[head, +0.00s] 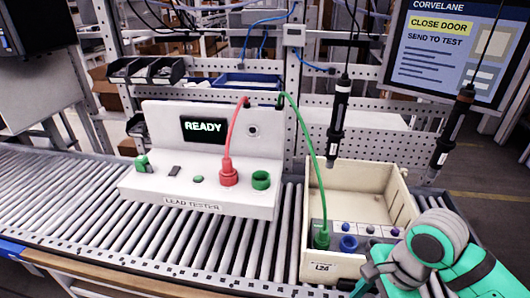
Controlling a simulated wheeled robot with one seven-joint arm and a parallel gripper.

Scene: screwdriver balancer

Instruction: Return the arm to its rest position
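My arm comes in from the lower right corner. My gripper (368,278) is low at the front right corner of a cream bin (345,178), and its fingers are too small and overlapped to show whether they are open or shut. No held object can be made out. The bin holds a green plug (321,239), a blue ring-shaped socket (349,243) and several small coloured knobs. A white lead tester (150,188) reads "READY" on its screen. A red plug (228,176) sits in the tester, beside an empty-looking green socket (261,180).
Two black screwdrivers (339,118) (450,130) hang on cords above the bin and to its right. A green cable arches from the tester's top into the bin. A monitor (425,62) reads "CLOSE DOOR, SEND TO TEST". The roller conveyor (60,205) is clear at left.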

